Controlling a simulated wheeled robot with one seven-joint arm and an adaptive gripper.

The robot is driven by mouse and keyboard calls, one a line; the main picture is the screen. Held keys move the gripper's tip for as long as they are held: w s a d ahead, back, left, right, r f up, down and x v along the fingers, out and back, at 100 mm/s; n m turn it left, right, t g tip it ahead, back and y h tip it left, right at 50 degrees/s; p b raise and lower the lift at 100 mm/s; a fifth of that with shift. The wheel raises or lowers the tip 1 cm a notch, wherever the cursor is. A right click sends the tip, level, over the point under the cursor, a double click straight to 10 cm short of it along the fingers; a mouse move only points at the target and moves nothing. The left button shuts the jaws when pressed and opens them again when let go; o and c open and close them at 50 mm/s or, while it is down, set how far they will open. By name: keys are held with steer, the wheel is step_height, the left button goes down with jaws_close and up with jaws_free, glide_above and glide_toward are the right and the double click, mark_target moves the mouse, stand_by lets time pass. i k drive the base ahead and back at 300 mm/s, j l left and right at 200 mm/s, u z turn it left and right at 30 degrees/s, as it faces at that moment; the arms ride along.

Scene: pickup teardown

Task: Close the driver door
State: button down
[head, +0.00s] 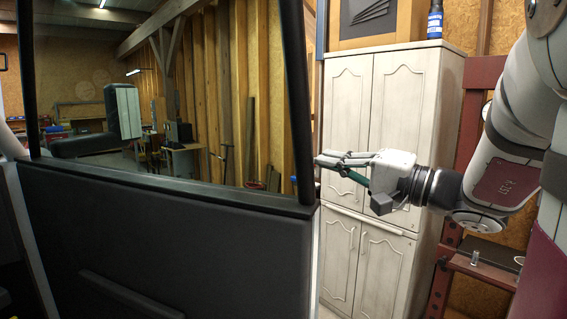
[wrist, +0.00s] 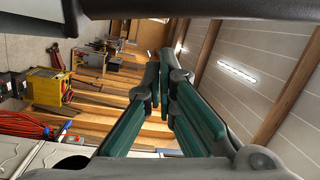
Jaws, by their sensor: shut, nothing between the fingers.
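The driver door (head: 160,235) fills the left of the head view. It has a dark lower panel, a thin trim strip and a black window frame (head: 297,100), and the workshop shows through the window. A pale strip runs down its right edge. My gripper (head: 325,160) is shut and empty, reaching in from the right. Its fingertips are at the door's right edge, near the base of the window frame; I cannot tell whether they touch. In the wrist view my gripper (wrist: 160,58) shows its green-padded fingers together at the tips. A dark bar, probably the door frame (wrist: 200,10), crosses the top.
A tall whitish cabinet (head: 350,115) stands behind my gripper, with a blue bottle (head: 435,20) on top. A dark red metal rack (head: 480,258) is at the right. In the wrist view, a yellow machine (wrist: 47,88) and red cable (wrist: 30,125) lie at left.

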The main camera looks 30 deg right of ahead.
mark_target(168, 172)
steer(key=i+l+z, duration=0.15)
steer(key=l, duration=0.25)
steer(key=i+l+z, duration=0.1)
steer(key=l, duration=0.3)
steer(key=i+l+z, duration=0.15)
steer(key=l, duration=0.25)
steer(key=i+l+z, duration=0.15)
steer(key=l, duration=0.25)
steer(key=i, duration=0.05)
